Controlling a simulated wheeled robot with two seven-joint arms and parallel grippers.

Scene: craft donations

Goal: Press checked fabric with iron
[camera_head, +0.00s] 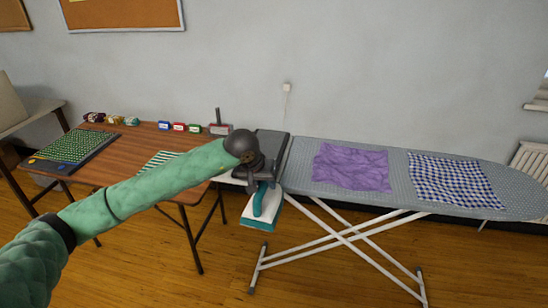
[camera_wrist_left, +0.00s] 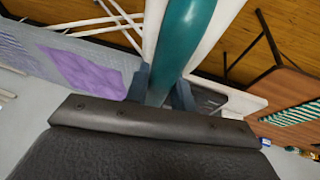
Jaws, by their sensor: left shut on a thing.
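The checked fabric (camera_head: 452,180), blue and white, lies slightly rumpled on the right part of the grey ironing board (camera_head: 400,170). My left gripper (camera_head: 263,187) is shut on the teal handle of the iron (camera_head: 259,218), at the left end of the board. The iron is white and teal and hangs in the air in front of the board's left end. In the left wrist view the teal handle of the iron (camera_wrist_left: 184,40) sits between the two fingers. My right gripper is not in view.
A purple cloth (camera_head: 350,167) lies on the board, left of the checked fabric. A wooden table (camera_head: 110,170) on the left holds a green cutting mat (camera_head: 72,146), a striped cloth (camera_head: 160,162), yarn balls and small boxes. A wall socket (camera_head: 286,87) is behind.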

